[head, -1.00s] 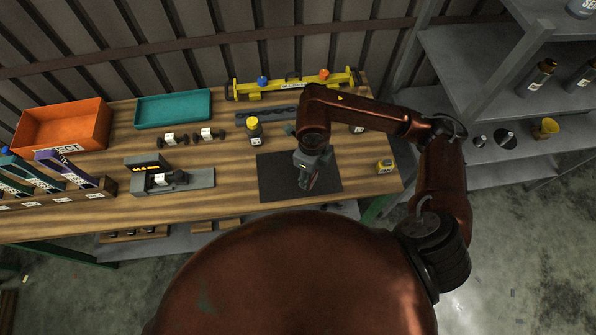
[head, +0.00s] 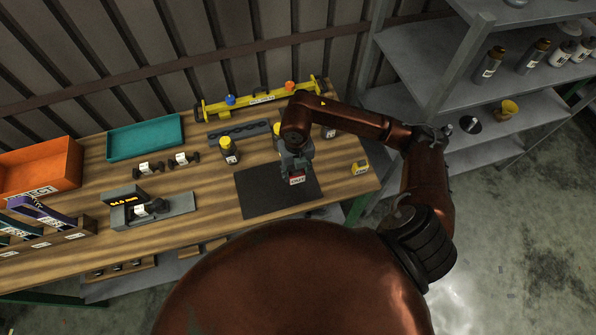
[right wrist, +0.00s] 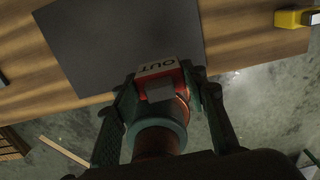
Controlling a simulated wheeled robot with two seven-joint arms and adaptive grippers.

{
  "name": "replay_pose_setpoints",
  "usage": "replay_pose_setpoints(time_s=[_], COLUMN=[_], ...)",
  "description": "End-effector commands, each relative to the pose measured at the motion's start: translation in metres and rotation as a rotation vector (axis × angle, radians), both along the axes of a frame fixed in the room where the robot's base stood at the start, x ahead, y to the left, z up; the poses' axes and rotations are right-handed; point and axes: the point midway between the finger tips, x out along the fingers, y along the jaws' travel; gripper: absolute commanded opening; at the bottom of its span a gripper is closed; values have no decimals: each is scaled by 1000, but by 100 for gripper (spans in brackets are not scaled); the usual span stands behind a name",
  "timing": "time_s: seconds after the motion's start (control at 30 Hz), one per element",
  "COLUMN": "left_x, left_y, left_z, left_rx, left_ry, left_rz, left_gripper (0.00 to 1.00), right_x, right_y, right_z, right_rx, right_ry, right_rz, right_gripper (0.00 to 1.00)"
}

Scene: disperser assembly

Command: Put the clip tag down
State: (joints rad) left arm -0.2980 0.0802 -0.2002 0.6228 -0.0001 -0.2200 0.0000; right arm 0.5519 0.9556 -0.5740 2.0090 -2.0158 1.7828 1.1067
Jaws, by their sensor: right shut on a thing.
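The clip tag (head: 297,180) is a small red piece with a white label. In the right wrist view its label reads "OUT" (right wrist: 158,68). My right gripper (head: 296,174) is shut on the tag, which shows between the two fingers in the right wrist view. The tag appears over the near right part of the dark mat (head: 255,195) in the head view. In the right wrist view it overlaps the mat's edge (right wrist: 115,40). I cannot tell its height or whether it touches anything. My left gripper is not in view.
A yellow block (head: 360,167) sits right of the mat. The mat's left part is bare.

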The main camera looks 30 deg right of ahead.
Motion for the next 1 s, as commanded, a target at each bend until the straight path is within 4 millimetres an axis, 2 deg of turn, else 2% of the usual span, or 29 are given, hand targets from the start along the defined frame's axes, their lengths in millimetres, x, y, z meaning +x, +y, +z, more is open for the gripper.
replay_pose_setpoints(time_s=[0.1, 0.3, 0.57, 0.8, 1.0], left_x=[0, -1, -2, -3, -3], left_y=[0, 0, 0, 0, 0], left_z=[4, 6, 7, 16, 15], left_rx=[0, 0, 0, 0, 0], left_ry=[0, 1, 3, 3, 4], left_rz=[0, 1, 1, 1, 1], left_gripper=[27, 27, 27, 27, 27], right_x=[13, 29, 37, 37, 38], right_y=[-14, -27, -36, -35, -36], right_z=[-22, -46, -61, -90, -91], right_rx=[-1, 0, 0, 0, 0], right_ry=[5, 2, 2, 1, 0], right_rz=[-5, -1, -1, 2, 3], right_gripper=[15, 15, 15, 15, 15])
